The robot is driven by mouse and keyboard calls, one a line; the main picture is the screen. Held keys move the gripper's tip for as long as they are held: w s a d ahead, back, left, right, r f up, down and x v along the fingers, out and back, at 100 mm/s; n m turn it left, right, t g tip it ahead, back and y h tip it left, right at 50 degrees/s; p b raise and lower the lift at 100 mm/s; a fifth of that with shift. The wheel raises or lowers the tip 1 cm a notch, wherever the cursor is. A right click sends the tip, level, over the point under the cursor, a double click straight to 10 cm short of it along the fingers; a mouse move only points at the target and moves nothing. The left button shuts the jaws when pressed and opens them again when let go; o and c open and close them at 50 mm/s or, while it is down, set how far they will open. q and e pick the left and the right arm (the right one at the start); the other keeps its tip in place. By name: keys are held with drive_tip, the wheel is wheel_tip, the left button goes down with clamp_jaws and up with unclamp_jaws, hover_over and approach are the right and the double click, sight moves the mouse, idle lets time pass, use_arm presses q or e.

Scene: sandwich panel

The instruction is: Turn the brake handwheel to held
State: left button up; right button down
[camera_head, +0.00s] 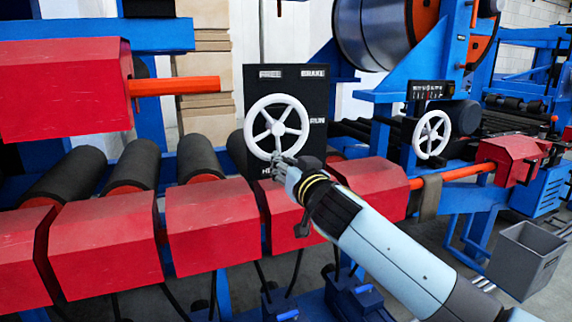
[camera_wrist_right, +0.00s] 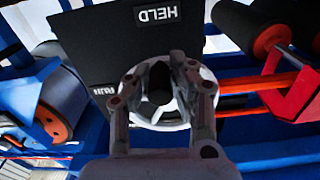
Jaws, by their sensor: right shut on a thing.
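The brake handwheel (camera_head: 278,128) is a white spoked wheel on an upright black panel (camera_head: 315,85). The panel's top labels read as FREE and BRAKE (camera_head: 313,72); RUN (camera_head: 317,120) is at the right. The lower label is mostly covered by my gripper in the head view; the wrist view shows it as HELD (camera_wrist_right: 158,15). My right gripper (camera_head: 281,160) is at the wheel's lower rim, shut on the handwheel. In the right wrist view its fingers (camera_wrist_right: 162,88) stand before the white wheel, and the exact contact is unclear. My left gripper is not in view.
A second white handwheel (camera_head: 431,134) stands to the right under a dark label plate (camera_head: 430,90). Red housings (camera_head: 213,222) and black rollers (camera_head: 135,165) lie in front of and beside the panel. A grey bin (camera_head: 525,258) is at the lower right.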

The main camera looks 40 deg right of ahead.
drive_tip(key=shift+a+f+m+b, duration=0.15)
drive_tip(key=shift+m+b, duration=0.25)
drive_tip(key=shift+b, duration=0.35)
drive_tip(key=c, duration=1.1)
unclamp_jaws()
drive_tip(key=shift+a, duration=0.1)
drive_tip(key=shift+c, duration=0.2)
